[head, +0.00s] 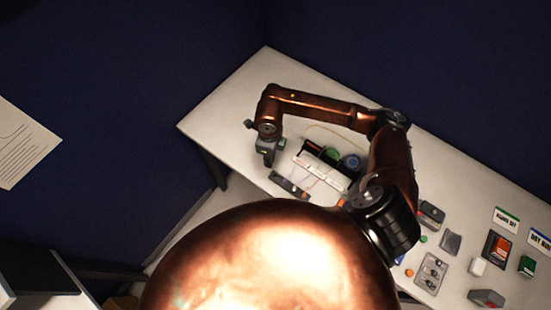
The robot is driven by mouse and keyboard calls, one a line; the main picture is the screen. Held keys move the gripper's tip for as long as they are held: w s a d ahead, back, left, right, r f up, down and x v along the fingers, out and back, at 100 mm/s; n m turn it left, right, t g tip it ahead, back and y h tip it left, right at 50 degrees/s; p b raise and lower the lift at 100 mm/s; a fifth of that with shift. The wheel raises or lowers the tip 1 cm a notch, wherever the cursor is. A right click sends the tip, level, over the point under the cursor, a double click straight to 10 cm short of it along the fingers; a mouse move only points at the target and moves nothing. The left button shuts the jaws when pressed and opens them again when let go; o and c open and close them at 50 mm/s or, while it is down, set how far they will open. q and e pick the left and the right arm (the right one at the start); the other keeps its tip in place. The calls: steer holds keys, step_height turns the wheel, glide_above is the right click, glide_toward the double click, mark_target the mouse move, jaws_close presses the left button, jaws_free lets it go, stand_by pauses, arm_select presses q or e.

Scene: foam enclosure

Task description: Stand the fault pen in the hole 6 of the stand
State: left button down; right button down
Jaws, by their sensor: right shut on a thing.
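My right gripper (268,160) hangs over the left part of the white table, pointing down, at the end of a copper arm that reaches in from the right. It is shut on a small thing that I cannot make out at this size. A narrow dark strip-shaped holder (289,184) lies just below and right of the gripper, apart from it. I cannot tell whether it is the stand, and no hole numbers are readable. I cannot pick out the fault pen for certain. My left gripper is not in view.
A black-and-white box (318,172) with green and blue round things behind it stands right of the gripper. A grey plate with round spots (432,272), small blocks and label cards (507,219) fill the table's right. The table's far left corner (262,75) is clear.

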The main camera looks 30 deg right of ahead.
steer(key=m, duration=0.3)
steer(key=shift+s+d+r+p, duration=0.1)
steer(key=shift+s+r+p, duration=0.1)
steer(key=shift+p, duration=0.2)
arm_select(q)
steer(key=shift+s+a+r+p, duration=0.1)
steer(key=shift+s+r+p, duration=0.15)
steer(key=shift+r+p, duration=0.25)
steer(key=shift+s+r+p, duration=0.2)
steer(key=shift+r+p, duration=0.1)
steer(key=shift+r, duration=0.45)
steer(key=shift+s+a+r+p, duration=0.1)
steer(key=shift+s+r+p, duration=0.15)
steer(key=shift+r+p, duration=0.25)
arm_select(e)
steer(key=shift+s+d+f+m, duration=0.15)
steer(key=shift+s+m, duration=0.05)
steer(key=shift+m, duration=1.45)
steer(key=shift+s+d+f+m, duration=0.15)
steer(key=shift+s+m, duration=0.1)
steer(key=shift+m, duration=1.35)
steer(key=shift+s+d+f+m, duration=0.1)
steer(key=shift+s+d+m, duration=0.1)
steer(key=shift+m, duration=1.45)
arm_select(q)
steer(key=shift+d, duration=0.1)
